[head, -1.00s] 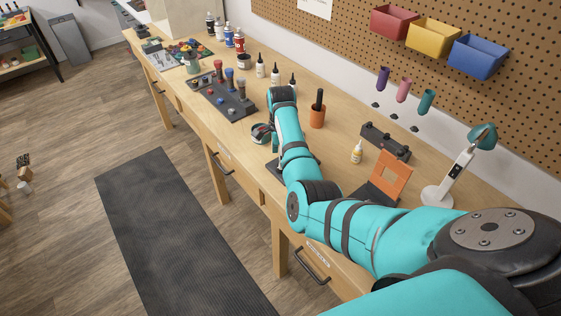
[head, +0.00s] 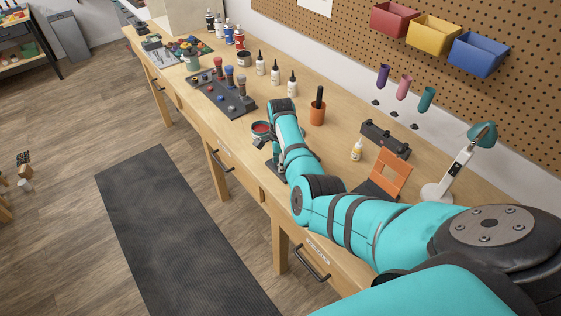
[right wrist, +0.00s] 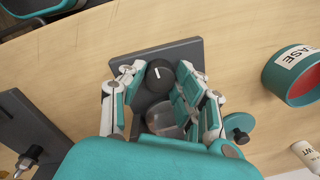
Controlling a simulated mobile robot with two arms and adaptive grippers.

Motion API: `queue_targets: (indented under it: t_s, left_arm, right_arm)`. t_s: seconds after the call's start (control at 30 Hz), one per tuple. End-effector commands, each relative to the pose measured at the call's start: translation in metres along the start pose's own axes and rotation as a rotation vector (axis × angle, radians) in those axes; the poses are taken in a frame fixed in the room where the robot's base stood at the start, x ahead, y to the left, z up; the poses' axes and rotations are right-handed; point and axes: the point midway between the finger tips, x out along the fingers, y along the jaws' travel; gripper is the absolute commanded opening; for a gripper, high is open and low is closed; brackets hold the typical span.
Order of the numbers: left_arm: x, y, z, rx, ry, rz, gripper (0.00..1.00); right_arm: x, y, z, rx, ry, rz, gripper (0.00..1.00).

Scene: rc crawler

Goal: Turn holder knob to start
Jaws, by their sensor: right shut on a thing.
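The holder knob (right wrist: 159,74) is a round black cap with a white line mark, seen from above in the right wrist view. It stands on a dark grey holder plate (right wrist: 188,52) on the wooden bench. A greyish, see-through round part (right wrist: 163,118) lies just below it in that view. My right gripper (right wrist: 160,70) is shut on the knob, one finger on each side. In the head view my right gripper (head: 273,164) is low beside the holder, mostly hidden by my forearm, and the knob cannot be made out. My left gripper is not in view.
A teal grease tin with a red inside (right wrist: 293,76) stands right of the holder in the wrist view; it also shows in the head view (head: 262,129). A white bottle (right wrist: 307,154) and another dark stand (right wrist: 28,130) are nearby.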

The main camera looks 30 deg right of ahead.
Motion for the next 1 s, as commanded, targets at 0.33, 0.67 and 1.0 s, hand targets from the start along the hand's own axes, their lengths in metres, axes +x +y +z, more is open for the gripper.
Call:
queue_targets:
  t_s: [0.33, 0.67, 1.0]
  left_arm:
    - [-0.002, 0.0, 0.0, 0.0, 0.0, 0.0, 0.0]
    - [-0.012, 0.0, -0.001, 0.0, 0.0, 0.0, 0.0]
    - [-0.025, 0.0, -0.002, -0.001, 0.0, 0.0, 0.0]
  right_arm:
    - [-0.001, 0.0, 0.0, -0.025, -0.001, 0.0, 0.0]
    - [-0.002, 0.0, -0.001, -0.21, -0.009, 0.0, 0.0]
    - [-0.002, 0.0, -0.001, -0.528, -0.024, 0.0, 0.0]
